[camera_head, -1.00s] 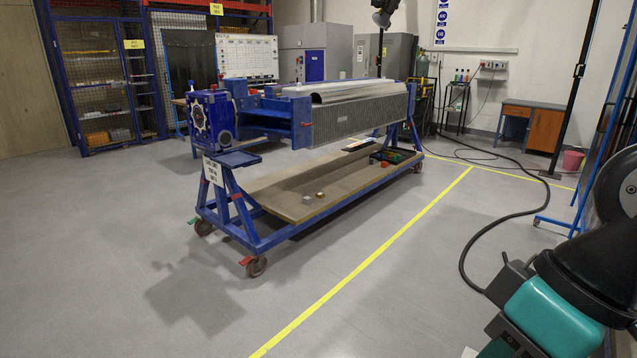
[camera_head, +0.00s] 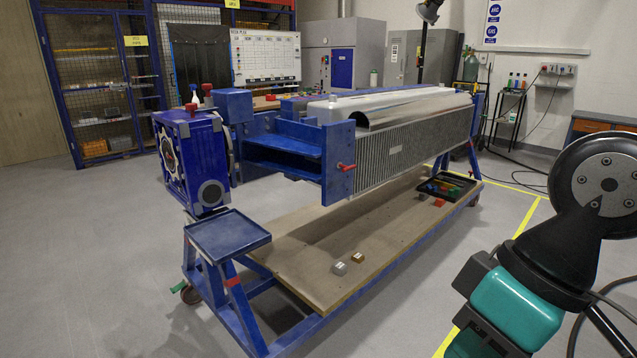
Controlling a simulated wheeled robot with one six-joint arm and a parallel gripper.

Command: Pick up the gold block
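The gold block (camera_head: 357,258) is a small gold-brown cube. It sits on the wooden lower shelf (camera_head: 310,230) of the blue rotary jig, near the shelf's front edge. A silver-grey block (camera_head: 339,268) sits close beside it, to its left and nearer to me. Both stand in the open below the raised ribbed panel. My arm's dark and teal links show at the lower right, well apart from the blocks. My gripper's fingers are not in the picture, so nothing shows of what they hold.
A dark tray (camera_head: 459,181) with coloured pieces lies on the shelf's far right end. A small blue tray (camera_head: 228,236) juts from the jig's near left end. The ribbed panel (camera_head: 415,145) overhangs the shelf. The floor in front is clear, with a yellow line (camera_head: 524,216) to the right.

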